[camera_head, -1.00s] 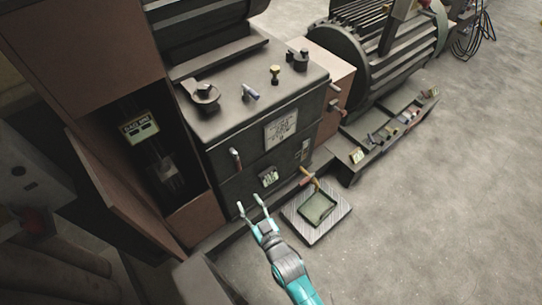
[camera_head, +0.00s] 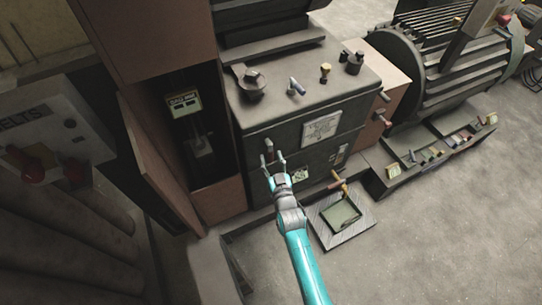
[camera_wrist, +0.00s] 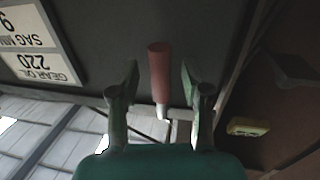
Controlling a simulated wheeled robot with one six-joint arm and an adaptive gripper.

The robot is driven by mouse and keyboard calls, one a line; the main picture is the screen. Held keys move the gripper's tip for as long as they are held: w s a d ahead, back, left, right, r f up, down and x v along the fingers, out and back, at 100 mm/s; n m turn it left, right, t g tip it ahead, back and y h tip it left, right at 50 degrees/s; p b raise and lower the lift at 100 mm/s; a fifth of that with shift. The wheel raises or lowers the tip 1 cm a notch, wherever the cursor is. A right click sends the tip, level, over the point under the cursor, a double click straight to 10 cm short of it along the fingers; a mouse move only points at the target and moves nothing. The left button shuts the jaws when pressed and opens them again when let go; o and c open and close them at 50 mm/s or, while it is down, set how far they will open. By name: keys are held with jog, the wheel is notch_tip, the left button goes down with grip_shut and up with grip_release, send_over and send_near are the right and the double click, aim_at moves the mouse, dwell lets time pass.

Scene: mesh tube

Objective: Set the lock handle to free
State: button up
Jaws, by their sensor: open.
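The lock handle appears to be the small red-gripped lever (camera_head: 268,146) on the front face of the dark machine housing (camera_head: 251,136). In the wrist view the red grip (camera_wrist: 159,66) hangs between my two fingers, with a pale metal end below it. My gripper (camera_head: 275,167) is open in front of that face, just below the handle in the head view. In the wrist view my gripper (camera_wrist: 160,82) has a finger on each side of the grip, with gaps on both sides. I cannot tell how deep the handle sits between the fingers.
A gear oil label (camera_wrist: 38,45) is on the face beside the handle. Other levers and knobs stand on the housing top, including a blue-tipped lever (camera_head: 296,86). An open brown cabinet door (camera_head: 155,165) is at left. A square tray (camera_head: 343,213) lies at lower right.

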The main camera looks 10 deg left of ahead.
jog(key=shift+x, duration=0.75)
grip_shut()
